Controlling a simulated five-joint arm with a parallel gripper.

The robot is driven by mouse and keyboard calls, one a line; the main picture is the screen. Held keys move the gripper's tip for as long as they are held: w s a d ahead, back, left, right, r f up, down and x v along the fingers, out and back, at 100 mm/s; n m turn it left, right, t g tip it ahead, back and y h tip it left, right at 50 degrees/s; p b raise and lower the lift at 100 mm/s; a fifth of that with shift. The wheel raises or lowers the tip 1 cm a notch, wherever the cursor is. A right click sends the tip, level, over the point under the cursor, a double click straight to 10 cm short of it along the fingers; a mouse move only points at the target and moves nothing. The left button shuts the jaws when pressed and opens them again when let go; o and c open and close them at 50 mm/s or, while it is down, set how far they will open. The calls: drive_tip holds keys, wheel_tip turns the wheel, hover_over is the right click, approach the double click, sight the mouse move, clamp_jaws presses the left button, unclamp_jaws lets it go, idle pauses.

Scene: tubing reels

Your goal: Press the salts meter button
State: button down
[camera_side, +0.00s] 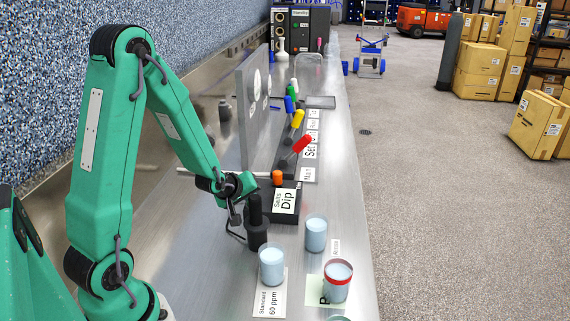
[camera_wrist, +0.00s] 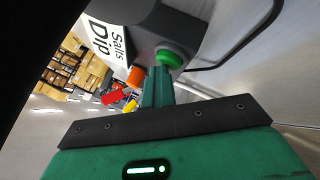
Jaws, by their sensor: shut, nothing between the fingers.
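The salts meter is a dark box with a white "Salts Dip" label (camera_side: 285,201) on the bench in the side view; the label also shows in the wrist view (camera_wrist: 106,38). A round green button (camera_wrist: 170,58) stands out from the box in the wrist view; I cannot make it out in the side view. My gripper (camera_side: 250,186) is at the left of the box. Its green fingers (camera_wrist: 157,80) are together and empty, their tips close by the button; I cannot tell whether they touch it. An orange cap (camera_side: 277,178) stands just beyond.
A black upright holder (camera_side: 256,225) with a cable stands in front of the box. Cups of pale liquid stand nearer: one (camera_side: 316,234), one on the "Standard 60 ppm" card (camera_side: 271,266), and a red-rimmed one (camera_side: 338,282). Coloured handles, one red (camera_side: 302,144), stand behind.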

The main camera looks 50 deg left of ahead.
drive_tip(key=shift+s+d+f, duration=0.1)
drive_tip(key=shift+s+f, duration=0.25)
drive_tip(key=shift+s, duration=0.2)
drive_tip(key=shift+r, duration=0.1)
idle(0.3)
drive_tip(key=shift+w+r, duration=0.2)
drive_tip(key=shift+r, duration=2.95)
